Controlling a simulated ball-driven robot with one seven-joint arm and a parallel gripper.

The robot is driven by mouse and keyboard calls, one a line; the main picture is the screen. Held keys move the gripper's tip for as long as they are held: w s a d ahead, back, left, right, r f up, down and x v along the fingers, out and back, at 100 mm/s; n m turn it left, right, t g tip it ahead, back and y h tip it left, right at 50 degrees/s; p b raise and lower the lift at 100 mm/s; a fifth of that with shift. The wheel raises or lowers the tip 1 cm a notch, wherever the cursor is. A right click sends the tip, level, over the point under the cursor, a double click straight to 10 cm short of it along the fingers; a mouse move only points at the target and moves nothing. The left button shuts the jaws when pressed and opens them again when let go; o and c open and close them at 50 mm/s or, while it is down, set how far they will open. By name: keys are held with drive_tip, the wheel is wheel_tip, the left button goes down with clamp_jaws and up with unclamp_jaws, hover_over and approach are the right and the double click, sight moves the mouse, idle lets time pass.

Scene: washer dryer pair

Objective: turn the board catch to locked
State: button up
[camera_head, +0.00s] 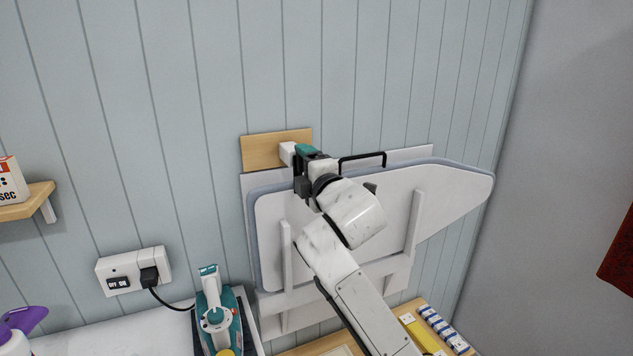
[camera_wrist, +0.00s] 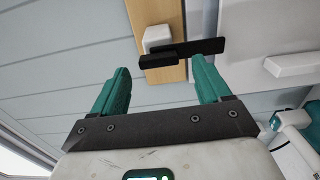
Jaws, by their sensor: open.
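The board catch shows in the wrist view as a white block (camera_wrist: 157,38) on a wooden backing plate (camera_wrist: 172,14), with a flat black lever (camera_wrist: 195,49) lying roughly level across it and reaching right. My gripper (camera_wrist: 163,80) is open and empty. Its two teal fingers are spread, with the lever ahead of the tips; I cannot tell whether they touch. In the head view my gripper (camera_head: 303,152) is at the wooden plate (camera_head: 262,151) and covers much of the catch. The ironing board (camera_head: 455,187) hangs on the wall with its narrow end to the right.
A black bracket-shaped bar (camera_head: 362,156) stands along the board's upper edge. White upright supports (camera_head: 415,222) are in front of the board. Below left are an iron (camera_head: 216,312) and a wall socket (camera_head: 134,271) with a cord. A shelf (camera_head: 28,203) is at far left.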

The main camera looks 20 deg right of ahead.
drive_tip(key=s+b, duration=0.1)
drive_tip(key=s, duration=0.8)
drive_tip(key=shift+b, duration=0.35)
drive_tip(key=s+f+m+g, duration=0.35)
drive_tip(key=s+f, duration=0.25)
drive_tip(key=f, duration=0.4)
drive_tip(key=s+f+m+g, duration=0.3)
drive_tip(key=s+f+m, duration=0.15)
drive_tip(key=f, duration=0.55)
drive_tip(key=s+f+m+g, duration=0.3)
drive_tip(key=s+f, duration=0.3)
drive_tip(key=f, duration=0.4)
drive_tip(key=s+d+f+m+g, duration=0.1)
drive_tip(key=s+f+m+g, duration=0.2)
drive_tip(key=s, duration=1)
drive_tip(key=s+d+f+m+g, duration=0.2)
drive_tip(key=s+f+m+g, duration=0.2)
drive_tip(key=s+f, duration=0.6)
drive_tip(key=s, duration=0.3)
drive_tip(key=shift+s+f+m, duration=0.15)
drive_tip(key=shift+f+m, duration=0.05)
drive_tip(key=shift+m, duration=0.2)
drive_tip(key=shift+g, duration=0.25)
